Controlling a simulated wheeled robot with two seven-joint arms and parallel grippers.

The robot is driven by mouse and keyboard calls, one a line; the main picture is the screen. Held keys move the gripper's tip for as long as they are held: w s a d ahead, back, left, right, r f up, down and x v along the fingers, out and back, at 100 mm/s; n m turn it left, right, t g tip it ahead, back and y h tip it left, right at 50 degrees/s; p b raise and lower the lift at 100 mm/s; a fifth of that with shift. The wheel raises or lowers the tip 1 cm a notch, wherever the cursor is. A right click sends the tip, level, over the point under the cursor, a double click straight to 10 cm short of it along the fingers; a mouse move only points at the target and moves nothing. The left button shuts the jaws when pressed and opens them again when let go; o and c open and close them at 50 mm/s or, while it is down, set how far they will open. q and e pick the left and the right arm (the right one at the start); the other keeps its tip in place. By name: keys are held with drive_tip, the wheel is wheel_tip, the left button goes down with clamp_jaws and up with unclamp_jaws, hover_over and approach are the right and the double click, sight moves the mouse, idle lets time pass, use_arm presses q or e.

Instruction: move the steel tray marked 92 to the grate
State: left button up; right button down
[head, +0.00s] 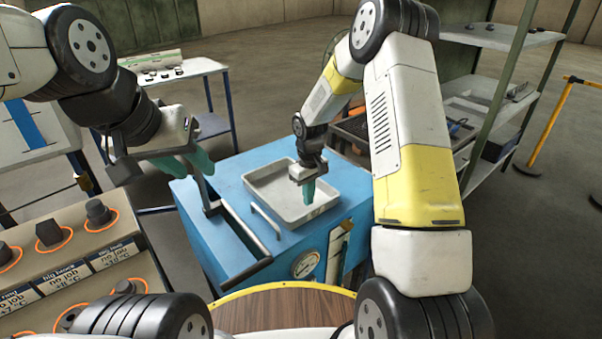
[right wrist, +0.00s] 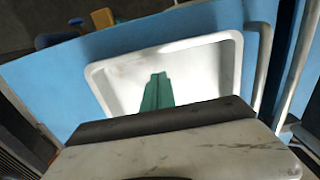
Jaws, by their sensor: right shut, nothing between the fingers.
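The shut fingers also show in the right wrist view (right wrist: 157,92). My left gripper (head: 190,162) is open and empty, left of the tray.
The blue cabinet has a bar handle (head: 262,262) and a round gauge (head: 305,264) in front. A labelled rack with knobs (head: 68,250) stands at the lower left. A side table (head: 185,70) is behind left; metal shelves (head: 480,105) and a yellow barrier (head: 548,125) are at right.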

drive_tip(key=shift+s+d, duration=0.7)
drive_tip(key=shift+s, duration=0.35)
drive_tip(key=s+d, duration=0.7)
drive_tip(key=s, duration=0.4)
drive_tip(key=shift+d, duration=0.2)
drive_tip(key=shift+s+r, duration=0.1)
